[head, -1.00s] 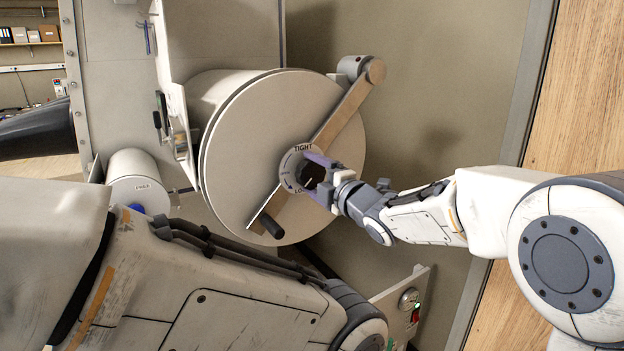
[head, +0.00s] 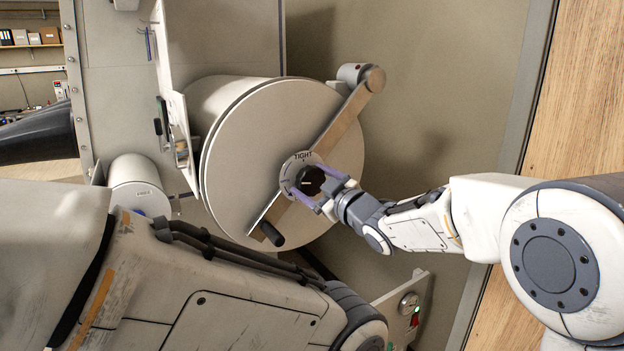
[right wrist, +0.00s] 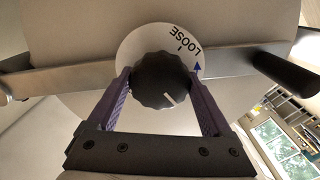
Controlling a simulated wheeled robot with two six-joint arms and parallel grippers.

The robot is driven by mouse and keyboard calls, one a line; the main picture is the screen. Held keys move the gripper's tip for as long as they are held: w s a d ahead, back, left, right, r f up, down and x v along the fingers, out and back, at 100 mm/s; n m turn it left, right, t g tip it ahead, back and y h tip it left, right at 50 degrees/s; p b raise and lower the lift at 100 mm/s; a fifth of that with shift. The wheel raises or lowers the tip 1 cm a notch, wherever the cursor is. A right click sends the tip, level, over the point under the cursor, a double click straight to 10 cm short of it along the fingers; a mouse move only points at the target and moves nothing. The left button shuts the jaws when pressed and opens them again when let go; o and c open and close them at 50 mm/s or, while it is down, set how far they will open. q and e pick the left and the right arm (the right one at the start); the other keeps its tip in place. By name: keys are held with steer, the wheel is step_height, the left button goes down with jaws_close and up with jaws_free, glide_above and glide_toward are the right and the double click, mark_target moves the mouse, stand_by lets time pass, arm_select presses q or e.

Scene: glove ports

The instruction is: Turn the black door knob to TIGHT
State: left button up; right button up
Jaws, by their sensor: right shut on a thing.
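The black door knob (head: 310,180) sits at the centre of the round door (head: 250,130), on a white dial plate. TIGHT reads at the plate's top in the head view. In the right wrist view the knob (right wrist: 160,82) shows a white pointer line toward the lower right, away from the LOOSE lettering and a blue arrow. My right gripper (head: 318,190) is shut on the knob, with a purple finger on each side; it also shows in the right wrist view (right wrist: 165,100). My left arm crosses the lower left; its gripper is out of view.
A metal bar (head: 340,130) runs diagonally across the door behind the knob, with a black handle (head: 271,234) at its lower end. A small white cylinder (head: 138,183) stands left of the door. A panel with a gauge (head: 408,303) is below right.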

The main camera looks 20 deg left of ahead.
steer(key=m+p, duration=0.1)
steer(key=m, duration=0.2)
steer(key=shift+d+m, duration=0.1)
steer(key=shift+m, duration=0.3)
steer(key=m+p, duration=0.2)
steer(key=m, duration=0.2)
steer(key=shift+m, duration=0.3)
steer(key=m+p, duration=0.2)
steer(key=m, duration=0.2)
steer(key=shift+m+p, duration=0.45)
steer(key=shift+m, duration=1.15)
steer(key=shift+f, duration=0.1)
steer(key=o, duration=1.2)
steer(key=shift+c, duration=0.2)
steer(key=b+v, duration=0.2)
steer(key=v, duration=0.8)
steer(key=shift+d+b, duration=0.2)
steer(key=shift+b, duration=0.2)
